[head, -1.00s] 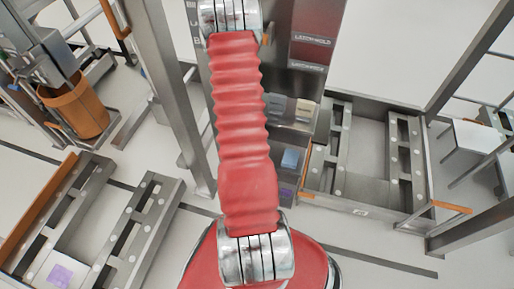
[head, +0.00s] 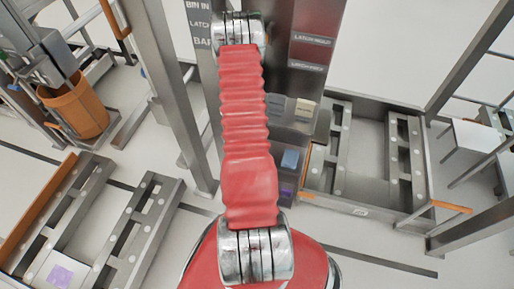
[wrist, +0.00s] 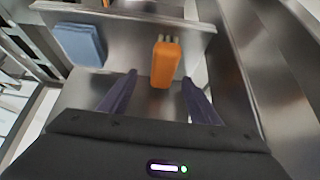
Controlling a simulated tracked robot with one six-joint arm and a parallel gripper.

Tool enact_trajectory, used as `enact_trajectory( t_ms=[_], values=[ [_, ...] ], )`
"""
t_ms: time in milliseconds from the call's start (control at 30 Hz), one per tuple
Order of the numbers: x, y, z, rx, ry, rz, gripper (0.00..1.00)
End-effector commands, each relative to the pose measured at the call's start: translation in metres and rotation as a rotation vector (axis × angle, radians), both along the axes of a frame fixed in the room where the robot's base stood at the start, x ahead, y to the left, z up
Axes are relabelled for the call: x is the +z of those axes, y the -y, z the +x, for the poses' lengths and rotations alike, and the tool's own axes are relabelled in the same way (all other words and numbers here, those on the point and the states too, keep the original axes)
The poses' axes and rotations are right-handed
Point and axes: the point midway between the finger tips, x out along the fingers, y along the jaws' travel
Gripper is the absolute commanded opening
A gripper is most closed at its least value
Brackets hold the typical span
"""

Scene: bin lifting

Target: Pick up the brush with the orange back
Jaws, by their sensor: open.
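The brush with the orange back (wrist: 165,66) lies on a metal shelf (wrist: 135,62) in the wrist view, with pale bristle tufts at its far end. My gripper (wrist: 159,77) is open, with one dark finger on either side of the brush's near end. There is a gap between each finger and the brush, and nothing is held. I cannot make out the brush in the head view, where my red arm covers part of the panel.
A blue block (wrist: 80,45) lies left of the brush on the shelf. In the head view, a beige item (head: 305,108) and a blue item (head: 290,159) sit on the metal panel's shelves. An orange bin (head: 80,108) stands left, with metal frames on both sides.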

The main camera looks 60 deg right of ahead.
Motion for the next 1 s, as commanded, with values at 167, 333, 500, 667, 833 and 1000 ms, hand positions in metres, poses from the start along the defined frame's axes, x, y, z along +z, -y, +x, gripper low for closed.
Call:
enact_trajectory(
  t_ms=[167,333,500,667,833,1000],
  values=[
    [-0.009,0.005,0.001,0.0,0.0,0.001,0.57],
    [-0.009,0.005,0.001,0.001,-0.001,0.001,0.57],
    [-0.01,0.006,0.001,0.001,-0.001,0.001,0.57],
    [-0.017,0.009,0.004,0.001,-0.001,0.001,0.57],
    [-0.033,0.018,0.009,0.001,-0.001,0.002,0.57],
    [-0.048,0.027,0.011,0.001,-0.001,0.001,0.57]
  ],
)
